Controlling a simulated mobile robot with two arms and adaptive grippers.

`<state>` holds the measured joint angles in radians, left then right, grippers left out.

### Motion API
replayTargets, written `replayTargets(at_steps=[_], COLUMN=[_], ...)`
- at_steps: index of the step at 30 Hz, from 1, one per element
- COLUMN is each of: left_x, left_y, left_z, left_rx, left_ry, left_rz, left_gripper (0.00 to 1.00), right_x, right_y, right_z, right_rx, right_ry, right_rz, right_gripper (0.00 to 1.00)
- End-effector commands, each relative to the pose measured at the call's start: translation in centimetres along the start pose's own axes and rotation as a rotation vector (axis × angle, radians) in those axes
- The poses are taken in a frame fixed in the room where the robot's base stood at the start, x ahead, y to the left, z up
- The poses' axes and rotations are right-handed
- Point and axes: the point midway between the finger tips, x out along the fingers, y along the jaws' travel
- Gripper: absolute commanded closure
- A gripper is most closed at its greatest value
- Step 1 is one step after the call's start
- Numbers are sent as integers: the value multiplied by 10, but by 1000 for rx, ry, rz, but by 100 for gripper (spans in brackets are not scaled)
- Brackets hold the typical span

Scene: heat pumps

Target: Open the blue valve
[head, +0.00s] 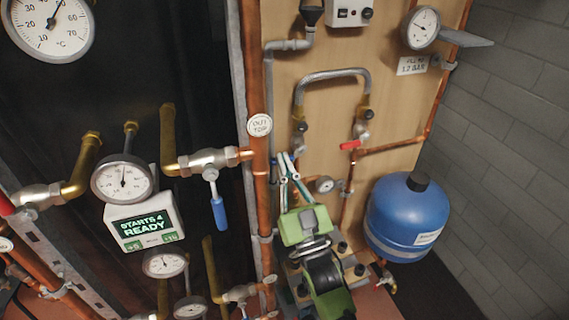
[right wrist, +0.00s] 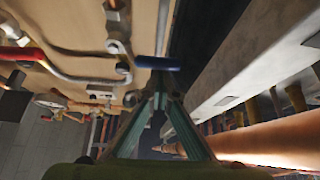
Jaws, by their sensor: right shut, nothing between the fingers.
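A blue valve handle (head: 219,213) hangs down from a metal valve (head: 208,162) on a copper pipe, left of centre in the head view. My right gripper (head: 286,160) is right of it, shut and empty, in front of the wooden board below the braided hose. In the right wrist view a blue handle (right wrist: 157,63) lies crosswise just past the tips of my right gripper (right wrist: 160,88). I cannot tell whether this is the same handle, or whether the tips touch it. My left gripper is not in view.
A red handle (head: 350,145) and a braided hose (head: 333,74) are on the wooden board. A blue tank (head: 407,217) stands at the right. A vertical copper pipe (head: 252,90) runs between board and dark panel. A display (head: 145,222) and gauges are at the left.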

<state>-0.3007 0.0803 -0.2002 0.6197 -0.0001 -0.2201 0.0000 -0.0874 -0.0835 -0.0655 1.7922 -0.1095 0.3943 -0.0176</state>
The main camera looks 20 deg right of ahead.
Motion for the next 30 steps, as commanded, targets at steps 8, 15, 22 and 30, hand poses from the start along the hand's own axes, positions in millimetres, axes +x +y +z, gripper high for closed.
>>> replayTargets(at_steps=[8,15,22,30], left_x=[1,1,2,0], left_y=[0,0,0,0], left_z=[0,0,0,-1], left_rx=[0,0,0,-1], left_ry=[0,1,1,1], left_rz=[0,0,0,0], left_gripper=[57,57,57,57], right_x=[-2,-4,-8,-16], right_y=[-1,-1,-1,3], right_z=[4,7,14,27], right_rx=[-39,-81,-180,-391], right_ry=[-3,-5,-7,-7], right_rz=[-23,-48,-108,-233], right_gripper=[100,100,100,100])
